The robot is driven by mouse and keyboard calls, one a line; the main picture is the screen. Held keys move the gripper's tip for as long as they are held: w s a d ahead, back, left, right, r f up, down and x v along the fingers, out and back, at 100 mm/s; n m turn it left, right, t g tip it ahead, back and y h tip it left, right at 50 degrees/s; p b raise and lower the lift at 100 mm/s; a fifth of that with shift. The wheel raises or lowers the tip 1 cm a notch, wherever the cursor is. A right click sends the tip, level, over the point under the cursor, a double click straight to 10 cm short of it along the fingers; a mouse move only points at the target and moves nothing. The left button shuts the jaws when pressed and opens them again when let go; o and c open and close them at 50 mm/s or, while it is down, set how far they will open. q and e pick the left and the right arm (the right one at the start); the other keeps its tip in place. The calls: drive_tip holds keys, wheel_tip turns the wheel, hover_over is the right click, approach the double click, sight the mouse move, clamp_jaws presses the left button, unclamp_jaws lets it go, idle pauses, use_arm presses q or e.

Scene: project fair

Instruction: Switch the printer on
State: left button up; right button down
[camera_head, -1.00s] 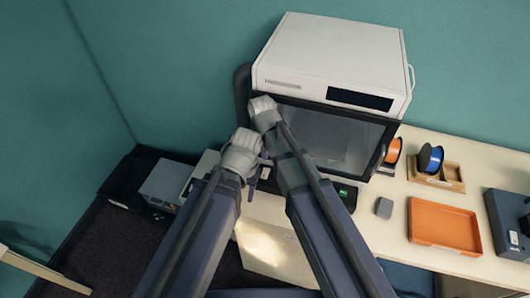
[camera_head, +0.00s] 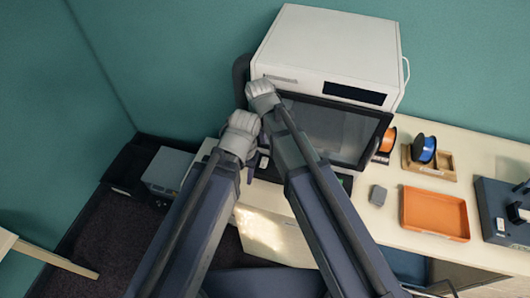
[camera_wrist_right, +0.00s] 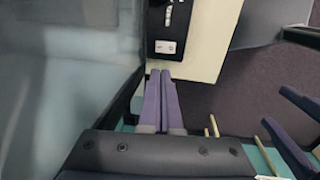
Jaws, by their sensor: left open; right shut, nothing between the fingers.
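The printer (camera_head: 325,52) is a white-topped box with a dark-framed glass door (camera_head: 335,130), against the teal wall. A dark front panel shows below the door; in the right wrist view this black panel (camera_wrist_right: 171,27) carries a small white label or switch plate (camera_wrist_right: 166,47). My right gripper (camera_wrist_right: 163,72) is shut and empty, its purple fingertips pointing at the panel just short of that plate; contact cannot be told. In the head view its fingers are hidden behind its arm. My left gripper (camera_wrist_right: 275,108) is open and empty, lower and beside the panel.
An orange tray (camera_head: 435,212), a grey block (camera_head: 378,195) and orange (camera_head: 388,140) and blue spools (camera_head: 424,149) are on the pale bench right of the printer. A dark blue device (camera_head: 500,210) stands at far right. A grey box (camera_head: 168,171) is at left.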

sight(265, 160)
drive_tip(key=shift+f, duration=0.15)
drive_tip(key=f+b, duration=0.4)
drive_tip(key=w+f+b, duration=0.1)
drive_tip(key=f+b, duration=0.4)
drive_tip(key=w+f+b, duration=0.1)
drive_tip(key=f+b, duration=0.3)
drive_tip(key=b, duration=0.1)
drive_tip(key=shift+d+f, duration=0.3)
drive_tip(key=shift+f, duration=0.05)
drive_tip(key=shift+s, duration=0.1)
drive_tip(key=shift+f, duration=0.2)
drive_tip(key=shift+s, duration=0.1)
drive_tip(key=shift+s+a, duration=0.1)
drive_tip(key=shift+s, duration=0.25)
drive_tip(key=shift+s+a+r, duration=0.15)
drive_tip(key=shift+s, duration=0.15)
